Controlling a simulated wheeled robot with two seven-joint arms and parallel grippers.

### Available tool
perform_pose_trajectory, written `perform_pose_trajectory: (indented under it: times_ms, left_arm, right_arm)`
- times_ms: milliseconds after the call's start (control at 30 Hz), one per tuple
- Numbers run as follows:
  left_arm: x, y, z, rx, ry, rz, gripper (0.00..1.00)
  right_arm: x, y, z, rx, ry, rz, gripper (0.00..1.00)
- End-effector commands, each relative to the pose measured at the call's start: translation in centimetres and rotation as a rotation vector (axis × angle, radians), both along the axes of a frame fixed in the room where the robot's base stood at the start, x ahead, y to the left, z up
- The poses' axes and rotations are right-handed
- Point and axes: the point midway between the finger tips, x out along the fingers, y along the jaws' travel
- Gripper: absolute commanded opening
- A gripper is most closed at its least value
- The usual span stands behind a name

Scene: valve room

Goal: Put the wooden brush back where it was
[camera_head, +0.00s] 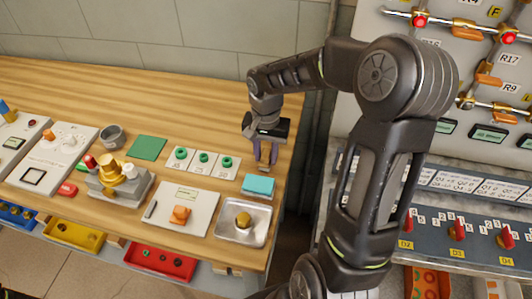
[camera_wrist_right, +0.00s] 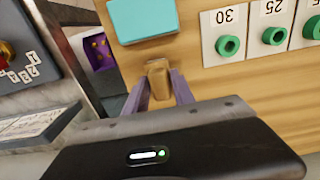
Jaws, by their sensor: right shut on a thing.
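My right gripper (camera_head: 267,163) is over the right end of the wooden table, just behind the cyan pad (camera_head: 258,185). In the right wrist view, the purple fingers of the gripper (camera_wrist_right: 158,88) are shut on a small brown wooden piece, which I take as the wooden brush (camera_wrist_right: 158,76). The gripper body hides most of the brush. I cannot tell whether the brush touches the table (camera_head: 200,105). The cyan pad also shows in the right wrist view (camera_wrist_right: 142,20), a little apart from the brush. My left gripper is not in view.
Green rings on number cards (camera_head: 203,160) lie left of the gripper. A valve panel (camera_head: 465,160) stands right, across a gap. The back of the table is clear.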

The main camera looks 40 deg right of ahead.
Motion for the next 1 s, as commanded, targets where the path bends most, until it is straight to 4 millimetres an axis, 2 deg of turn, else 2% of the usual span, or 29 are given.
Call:
perform_pose_trajectory:
  times_ms: [67,100,333,733,867,1000]
  left_arm:
    - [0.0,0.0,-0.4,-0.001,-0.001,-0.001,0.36]
    - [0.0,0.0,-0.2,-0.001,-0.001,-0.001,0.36]
    - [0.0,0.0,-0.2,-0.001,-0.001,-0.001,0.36]
    - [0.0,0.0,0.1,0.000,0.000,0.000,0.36]
    - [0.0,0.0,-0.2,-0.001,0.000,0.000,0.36]
    - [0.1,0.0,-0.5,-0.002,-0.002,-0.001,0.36]
  right_arm:
    - [0.0,0.0,-0.4,0.000,0.000,0.000,0.00]
    - [0.0,0.0,-0.2,0.000,0.000,-0.001,0.33]
    - [0.0,0.0,-0.2,0.000,0.000,0.000,0.52]
    - [0.1,0.0,0.5,-0.001,-0.002,0.000,0.52]
    - [0.1,0.0,2.0,-0.003,-0.005,0.001,0.52]
    - [0.1,-0.1,4.8,-0.002,-0.005,-0.001,0.52]
